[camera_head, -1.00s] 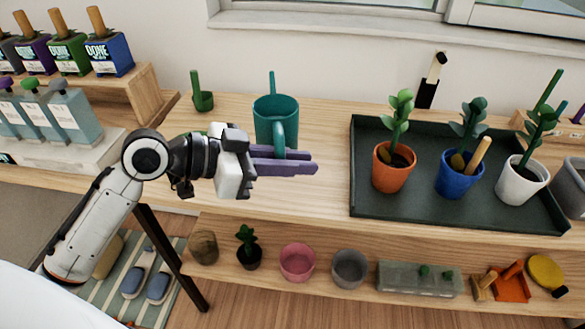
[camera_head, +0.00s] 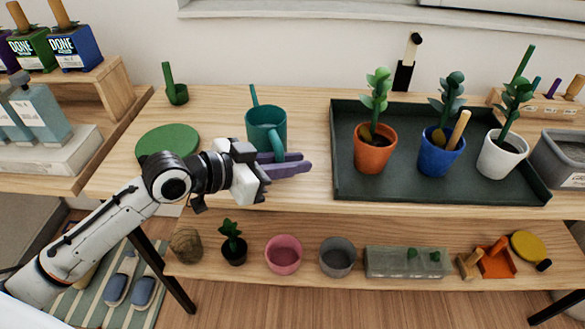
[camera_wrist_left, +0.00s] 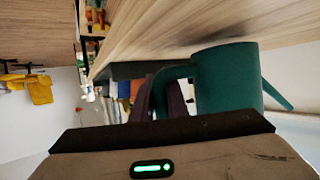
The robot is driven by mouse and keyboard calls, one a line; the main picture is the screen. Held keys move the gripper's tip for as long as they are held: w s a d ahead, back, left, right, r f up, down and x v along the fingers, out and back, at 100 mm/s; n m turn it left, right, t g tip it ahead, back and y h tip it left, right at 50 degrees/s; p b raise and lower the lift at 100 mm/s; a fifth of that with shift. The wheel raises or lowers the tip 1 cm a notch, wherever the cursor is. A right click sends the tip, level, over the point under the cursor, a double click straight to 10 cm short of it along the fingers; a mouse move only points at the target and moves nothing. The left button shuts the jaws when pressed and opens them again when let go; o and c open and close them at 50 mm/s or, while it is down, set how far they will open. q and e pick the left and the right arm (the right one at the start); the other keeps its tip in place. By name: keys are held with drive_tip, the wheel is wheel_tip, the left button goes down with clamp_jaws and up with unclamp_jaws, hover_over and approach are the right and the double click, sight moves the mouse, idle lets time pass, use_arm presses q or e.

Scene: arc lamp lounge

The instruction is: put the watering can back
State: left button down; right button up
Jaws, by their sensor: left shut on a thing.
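The teal watering can (camera_head: 262,122), with a thin spout and a side handle, is at the wooden table in the head view, left of the dark tray. My left gripper (camera_head: 288,166) is shut on its handle, with purple fingers in front of the can. In the left wrist view the can (camera_wrist_left: 226,80) shows large beside the fingers (camera_wrist_left: 163,95). I cannot tell whether its base touches the table. A round green mat (camera_head: 167,141) lies bare on the table left of the can, behind my arm. My right gripper is out of view.
A dark tray (camera_head: 345,188) holds an orange, a blue and a white pot with plants. A raised shelf (camera_head: 110,85) with bottles is at left. A lower shelf (camera_head: 210,272) holds pots.

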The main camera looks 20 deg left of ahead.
use_arm(q)
drive_tip(key=shift+f, duration=0.55)
drive_tip(key=shift+f, duration=0.1)
drive_tip(key=c, duration=1.7)
unclamp_jaws()
drive_tip(key=shift+f, duration=0.1)
drive_tip(key=shift+c, duration=0.2)
drive_tip(key=v, duration=1.2)
drive_tip(key=shift+s, duration=0.1)
